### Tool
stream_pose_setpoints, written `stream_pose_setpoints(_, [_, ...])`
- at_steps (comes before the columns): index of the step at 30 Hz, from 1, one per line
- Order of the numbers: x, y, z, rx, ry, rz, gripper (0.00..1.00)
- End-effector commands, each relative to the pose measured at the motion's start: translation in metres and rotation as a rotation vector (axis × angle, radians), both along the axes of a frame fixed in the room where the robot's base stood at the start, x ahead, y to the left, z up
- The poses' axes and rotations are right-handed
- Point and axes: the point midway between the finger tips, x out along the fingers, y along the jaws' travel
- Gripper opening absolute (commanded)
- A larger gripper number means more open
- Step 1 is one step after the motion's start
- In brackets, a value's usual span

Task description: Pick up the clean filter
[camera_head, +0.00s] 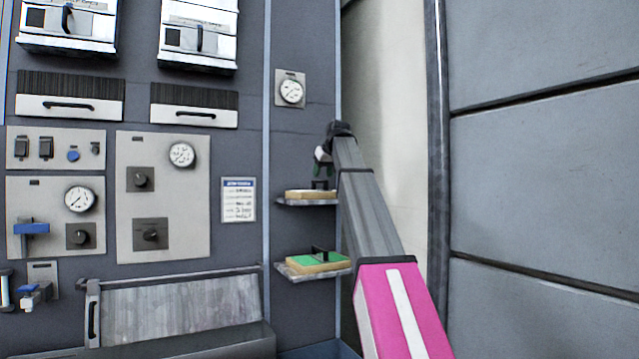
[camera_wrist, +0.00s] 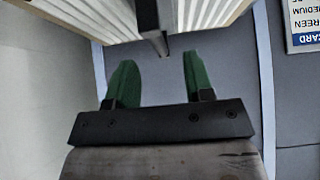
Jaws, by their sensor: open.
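A pale filter (camera_head: 310,194) in a tan frame, with a dark upright handle, lies on the upper small shelf (camera_head: 308,202) in the head view; it looks like the clean one. In the wrist view its whitish pleated face (camera_wrist: 72,14) fills the top. The dark handle (camera_wrist: 160,42) points toward the gap between my fingers. My gripper (camera_head: 322,168) is just above this filter. In the wrist view my gripper (camera_wrist: 156,62) is open, with two green fingers apart and nothing between them.
A second filter (camera_head: 316,262) with a green top and black handle lies on the lower shelf (camera_head: 290,271). A posted card (camera_head: 238,200) and panels with gauges (camera_head: 182,155) are to the left. A grey wall (camera_head: 540,180) stands to the right.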

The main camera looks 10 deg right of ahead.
Motion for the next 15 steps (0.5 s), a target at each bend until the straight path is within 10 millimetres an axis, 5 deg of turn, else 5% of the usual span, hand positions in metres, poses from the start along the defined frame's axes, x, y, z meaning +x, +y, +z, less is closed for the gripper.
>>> stream_pose_setpoints(15, [0.024,0.007,-0.030,-0.001,0.000,-0.001,0.48])
